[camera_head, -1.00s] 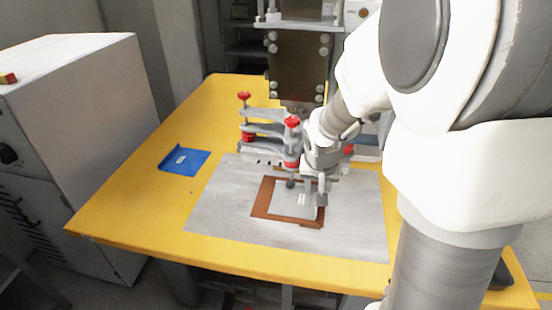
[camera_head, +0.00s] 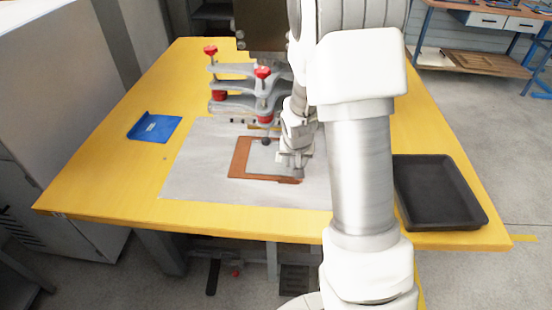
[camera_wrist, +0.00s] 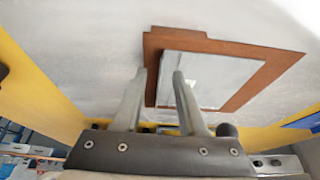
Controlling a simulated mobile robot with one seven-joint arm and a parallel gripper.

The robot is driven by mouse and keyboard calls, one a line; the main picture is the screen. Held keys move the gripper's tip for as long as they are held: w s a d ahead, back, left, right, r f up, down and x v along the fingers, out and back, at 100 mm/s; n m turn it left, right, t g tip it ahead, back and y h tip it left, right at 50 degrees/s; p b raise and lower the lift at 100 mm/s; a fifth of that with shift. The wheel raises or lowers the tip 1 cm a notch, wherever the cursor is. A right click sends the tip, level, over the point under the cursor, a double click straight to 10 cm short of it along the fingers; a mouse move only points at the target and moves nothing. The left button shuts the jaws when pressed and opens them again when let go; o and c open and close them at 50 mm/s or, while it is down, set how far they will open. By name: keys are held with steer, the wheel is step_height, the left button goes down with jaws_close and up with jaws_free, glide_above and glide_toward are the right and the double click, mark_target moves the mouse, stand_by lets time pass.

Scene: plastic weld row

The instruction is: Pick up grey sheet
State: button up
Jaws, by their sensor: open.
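The grey sheet (camera_head: 262,157) lies flat inside a brown frame (camera_head: 238,160) on the light grey plate. In the wrist view the sheet (camera_wrist: 215,75) shows as a pale rectangle with the brown frame (camera_wrist: 250,48) around it. My gripper (camera_wrist: 159,75) is open and empty, its fingertips apart and overlapping the frame's and sheet's near left edge in that picture. In the head view my gripper (camera_head: 297,172) is over the right side of the sheet and hides part of it. I cannot tell the exact height of the fingertips above the sheet.
A clamp with red knobs (camera_head: 262,73) stands just behind the frame. A blue sheet (camera_head: 154,127) lies to the left on the yellow table (camera_head: 100,180). A black tray (camera_head: 440,190) sits at the table's right front. The table's left front is clear.

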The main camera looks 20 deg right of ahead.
steer(key=shift+x, duration=0.8)
jaws_close()
stand_by(0.8)
